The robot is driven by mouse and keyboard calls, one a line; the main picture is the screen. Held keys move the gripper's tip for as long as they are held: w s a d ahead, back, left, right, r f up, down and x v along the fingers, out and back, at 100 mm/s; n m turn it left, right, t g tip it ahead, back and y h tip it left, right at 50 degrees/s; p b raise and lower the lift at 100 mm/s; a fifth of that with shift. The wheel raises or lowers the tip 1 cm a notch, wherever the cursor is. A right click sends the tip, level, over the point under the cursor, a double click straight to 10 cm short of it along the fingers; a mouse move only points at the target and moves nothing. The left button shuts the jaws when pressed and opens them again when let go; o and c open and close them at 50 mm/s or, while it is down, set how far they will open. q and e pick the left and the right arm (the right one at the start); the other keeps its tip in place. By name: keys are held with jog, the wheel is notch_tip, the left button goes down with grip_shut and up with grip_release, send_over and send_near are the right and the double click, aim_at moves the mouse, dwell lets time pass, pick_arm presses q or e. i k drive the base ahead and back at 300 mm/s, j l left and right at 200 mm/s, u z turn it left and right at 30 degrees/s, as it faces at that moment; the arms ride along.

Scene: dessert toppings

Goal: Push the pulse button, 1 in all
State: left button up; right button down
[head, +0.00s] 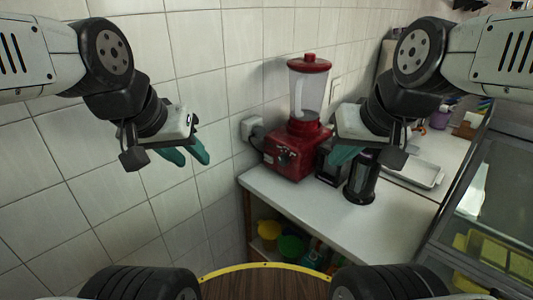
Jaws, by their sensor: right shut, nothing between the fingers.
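A red blender (290,152) with a clear jug (308,92) and red lid stands upright at the back left of the white counter. Dark controls (286,157) show on the front of its base; I cannot tell which one is the pulse button. My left gripper (191,155), with teal fingers apart, is open and empty in front of the tiled wall, left of the blender in the picture. My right gripper (344,156) is shut and empty, just right of the blender's base in the picture. It hides part of what stands behind it.
A dark cylindrical appliance (361,180) stands right of the blender. A metal tray (417,172) lies further right. The counter's front part (335,215) is clear. A glass-fronted case (490,190) borders the right.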

aim_at(268, 158)
jog(key=z, duration=1.6)
jog(key=k+j, duration=0.2)
jog(key=j, duration=0.2)
jog(key=k+j, duration=0.2)
jog(key=j, duration=0.15)
jog(key=k+j, duration=0.2)
jog(key=j, duration=0.2)
